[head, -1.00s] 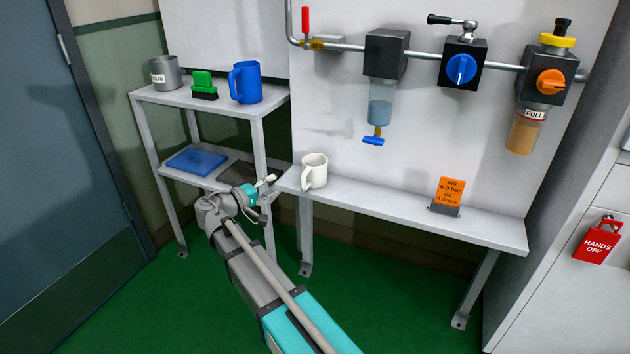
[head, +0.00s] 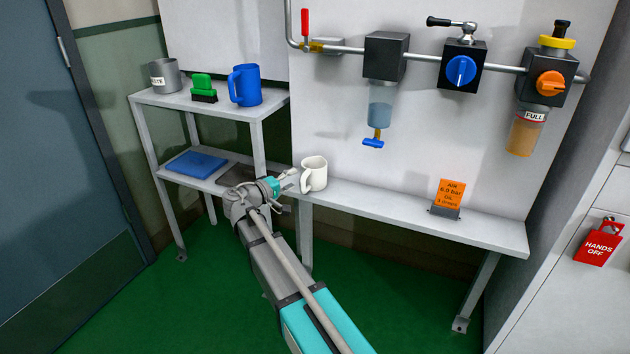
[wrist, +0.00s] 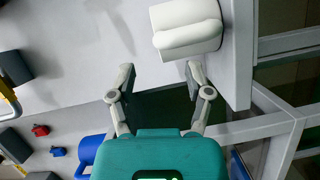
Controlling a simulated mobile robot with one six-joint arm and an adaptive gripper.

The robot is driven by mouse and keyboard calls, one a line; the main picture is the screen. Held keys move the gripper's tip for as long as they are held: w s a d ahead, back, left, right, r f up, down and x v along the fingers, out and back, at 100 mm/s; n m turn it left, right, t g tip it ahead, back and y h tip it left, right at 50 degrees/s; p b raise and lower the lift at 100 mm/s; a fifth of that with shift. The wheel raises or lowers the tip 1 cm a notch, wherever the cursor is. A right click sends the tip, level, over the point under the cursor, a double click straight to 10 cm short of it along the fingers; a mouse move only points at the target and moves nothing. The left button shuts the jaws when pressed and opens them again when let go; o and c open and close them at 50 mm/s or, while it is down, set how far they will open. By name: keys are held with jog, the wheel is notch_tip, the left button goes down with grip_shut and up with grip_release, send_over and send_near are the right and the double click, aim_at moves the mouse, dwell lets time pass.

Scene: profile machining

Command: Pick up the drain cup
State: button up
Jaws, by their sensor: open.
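A white cup (head: 315,172), which fits the drain cup, stands upright at the left end of the narrow wall bench (head: 420,212). Its handle is on its left side, facing my gripper. In the wrist view the white cup (wrist: 184,18) lies just beyond the fingertips, a little right of centre, with its handle (wrist: 188,36) toward me. My gripper (head: 287,180) is just left of the cup in the head view. In the wrist view my gripper (wrist: 160,77) has its two fingers apart with nothing between them. The cup appears apart from the fingers.
A shelf unit (head: 222,108) on the left holds a blue jug (head: 245,85), a green brush (head: 203,86) and a grey can (head: 165,75). A clear bowl (head: 380,105) with a blue tap hangs above the bench. An orange sign (head: 451,192) stands further right.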

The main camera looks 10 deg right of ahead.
aim_at(305, 174)
jog(key=shift+w+d, duration=0.2)
jog(key=shift+d, duration=0.15)
jog(key=shift+x, duration=2.6)
jog(key=shift+f, duration=0.1)
grip_shut()
